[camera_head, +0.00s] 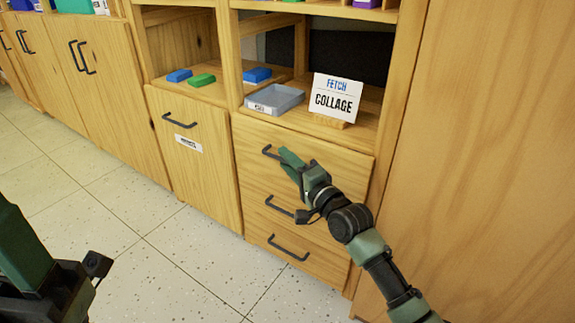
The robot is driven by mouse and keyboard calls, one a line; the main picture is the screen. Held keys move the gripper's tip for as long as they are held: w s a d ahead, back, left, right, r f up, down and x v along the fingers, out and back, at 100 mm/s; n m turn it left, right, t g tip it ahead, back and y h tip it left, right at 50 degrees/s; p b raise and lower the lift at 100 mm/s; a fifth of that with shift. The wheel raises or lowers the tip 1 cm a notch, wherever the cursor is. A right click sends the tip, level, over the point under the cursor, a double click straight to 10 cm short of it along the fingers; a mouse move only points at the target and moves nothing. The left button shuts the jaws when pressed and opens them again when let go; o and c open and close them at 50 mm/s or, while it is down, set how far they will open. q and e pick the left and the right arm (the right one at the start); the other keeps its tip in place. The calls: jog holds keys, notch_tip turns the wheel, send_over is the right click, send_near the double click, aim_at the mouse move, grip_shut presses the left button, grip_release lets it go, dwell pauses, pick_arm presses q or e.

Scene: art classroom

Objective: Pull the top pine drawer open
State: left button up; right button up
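The top pine drawer (335,158) sits in the cabinet under an open shelf, and its front looks about flush with the cabinet. Its dark bar handle (268,152) shows at the left end; the rest is hidden behind my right gripper. My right gripper (286,158) has its green fingers at this handle. I cannot tell whether they touch it or grip it. My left gripper (22,245) is at the lower left edge, partly cut off, over the floor and away from the drawers.
Two more drawers with dark handles (288,248) lie below. A cupboard door (200,165) is to the left. A grey tray (275,98) and a "FETCH COLLAGE" sign (335,98) stand on the shelf above. The speckled floor (160,265) in front is clear.

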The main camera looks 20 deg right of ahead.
grip_shut()
dwell(1.4)
